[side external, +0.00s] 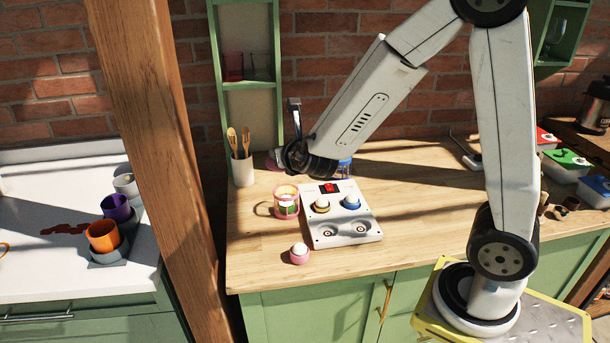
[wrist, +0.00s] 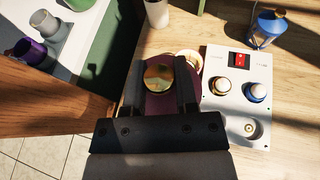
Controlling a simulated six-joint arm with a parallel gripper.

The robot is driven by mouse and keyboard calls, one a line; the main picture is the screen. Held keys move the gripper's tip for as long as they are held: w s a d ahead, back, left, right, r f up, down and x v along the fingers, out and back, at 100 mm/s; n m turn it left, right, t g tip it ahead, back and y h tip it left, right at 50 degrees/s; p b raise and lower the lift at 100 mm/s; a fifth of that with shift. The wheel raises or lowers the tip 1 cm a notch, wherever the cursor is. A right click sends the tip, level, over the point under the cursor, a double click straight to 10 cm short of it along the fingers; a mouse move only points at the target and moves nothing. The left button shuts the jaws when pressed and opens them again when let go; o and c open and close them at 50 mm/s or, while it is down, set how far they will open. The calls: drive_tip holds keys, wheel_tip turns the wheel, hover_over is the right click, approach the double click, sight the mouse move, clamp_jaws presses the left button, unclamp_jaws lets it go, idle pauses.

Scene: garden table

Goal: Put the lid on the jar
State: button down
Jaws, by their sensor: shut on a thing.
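My gripper (wrist: 159,78) is shut on the round gold knob of a dark pink lid (wrist: 160,112). The fingers stand on either side of the knob. In the side view, my gripper (side external: 283,158) is behind and above the pink jar, and a pink edge of the lid (side external: 272,163) shows beside it. The pink jar (side external: 287,209) stands on the wooden counter with its top open and a pale inside. In the wrist view, part of the jar's rim (wrist: 190,56) shows past the lid's upper right edge; the rest is hidden.
A white panel (side external: 344,232) with egg cups and a red switch stands right of the jar. A pink egg cup (side external: 299,255) is in front. A utensil pot (side external: 242,169) and a blue lantern (wrist: 267,27) are nearby. A wooden post (side external: 160,130) rises left of the counter.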

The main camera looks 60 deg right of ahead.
drive_tip(key=s+d+f+m+g+h, duration=0.4)
drive_tip(key=s+d, duration=0.4)
drive_tip(key=d, duration=0.4)
drive_tip(key=s+d+f+m+g+h, duration=0.35)
drive_tip(key=s+d+m+g, duration=0.35)
drive_tip(key=d, duration=0.5)
drive_tip(key=s+d+f+m+g, duration=0.1)
drive_tip(key=s+d+m+g, duration=0.1)
drive_tip(key=s, duration=0.4)
drive_tip(key=s+d+f+m+g, duration=0.1)
drive_tip(key=s+d+f, duration=0.15)
drive_tip(key=s, duration=0.25)
hover_over(403, 190)
drive_tip(key=shift+y, duration=0.35)
drive_tip(key=shift+s+a+f, duration=0.15)
drive_tip(key=shift+f, duration=2.05)
drive_tip(key=shift+s+a+f, duration=0.1)
drive_tip(key=shift+f, duration=2.1)
drive_tip(key=shift+d+f, duration=0.1)
drive_tip(key=shift+f, duration=0.05)
drive_tip(key=shift+w+d+f, duration=0.1)
drive_tip(key=shift+w+f, duration=0.05)
drive_tip(key=shift+f, duration=1.5)
